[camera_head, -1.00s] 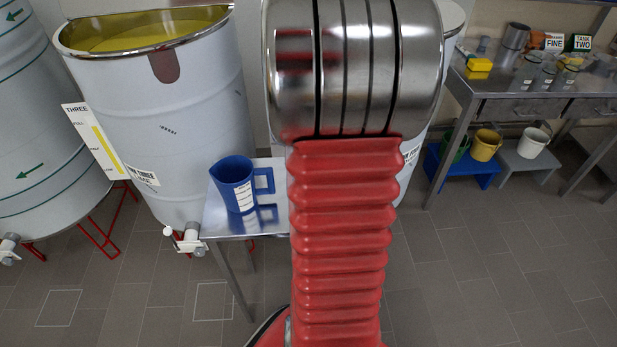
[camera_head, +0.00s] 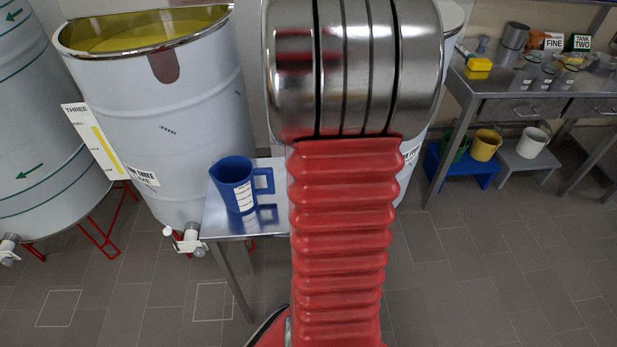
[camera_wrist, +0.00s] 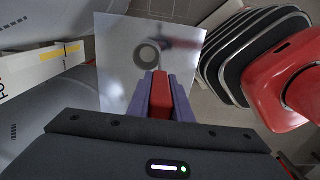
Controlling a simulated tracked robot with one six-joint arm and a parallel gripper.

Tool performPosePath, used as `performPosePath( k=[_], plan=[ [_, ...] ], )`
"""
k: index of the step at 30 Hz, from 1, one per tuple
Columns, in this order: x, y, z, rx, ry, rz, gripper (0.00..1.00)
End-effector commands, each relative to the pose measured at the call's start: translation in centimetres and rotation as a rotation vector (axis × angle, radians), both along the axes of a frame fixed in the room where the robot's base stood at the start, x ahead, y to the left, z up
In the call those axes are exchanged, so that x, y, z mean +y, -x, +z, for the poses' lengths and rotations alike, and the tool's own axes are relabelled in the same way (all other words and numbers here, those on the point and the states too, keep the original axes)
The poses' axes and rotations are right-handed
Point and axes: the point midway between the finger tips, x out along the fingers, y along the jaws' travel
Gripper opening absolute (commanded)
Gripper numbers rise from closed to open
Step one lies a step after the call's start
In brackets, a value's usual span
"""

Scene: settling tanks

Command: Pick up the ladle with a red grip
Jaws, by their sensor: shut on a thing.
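In the wrist view, the red grip (camera_wrist: 160,95) of the ladle stands between the two purple-blue fingers of my gripper (camera_wrist: 160,84). The fingers are shut on it from both sides. Beyond the grip is a round grey ring with a darker middle (camera_wrist: 148,54), over the pale metal top of the small table (camera_wrist: 112,50). I cannot tell whether this ring is the ladle's bowl or how high it is. In the head view, my own arm fills the middle and hides the gripper and ladle.
A blue jug (camera_head: 232,184) stands on the small metal table (camera_head: 222,222), left of my arm. Tank three (camera_head: 165,115) is behind it. At right, a metal bench (camera_head: 490,92) holds several beakers and a yellow block (camera_head: 479,65). Buckets stand on low stools below. The floor at right is clear.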

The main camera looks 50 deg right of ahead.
Motion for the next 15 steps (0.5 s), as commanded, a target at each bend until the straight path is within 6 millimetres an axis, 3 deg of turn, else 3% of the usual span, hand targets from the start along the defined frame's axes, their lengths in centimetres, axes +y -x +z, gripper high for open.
performPosePath(
  k=[9,15],
  plan=[
    [0.0,0.0,0.2,-0.001,0.001,0.0,0.0],
    [0.0,-0.1,2.1,-0.002,0.002,0.0,0.0]
  ],
)
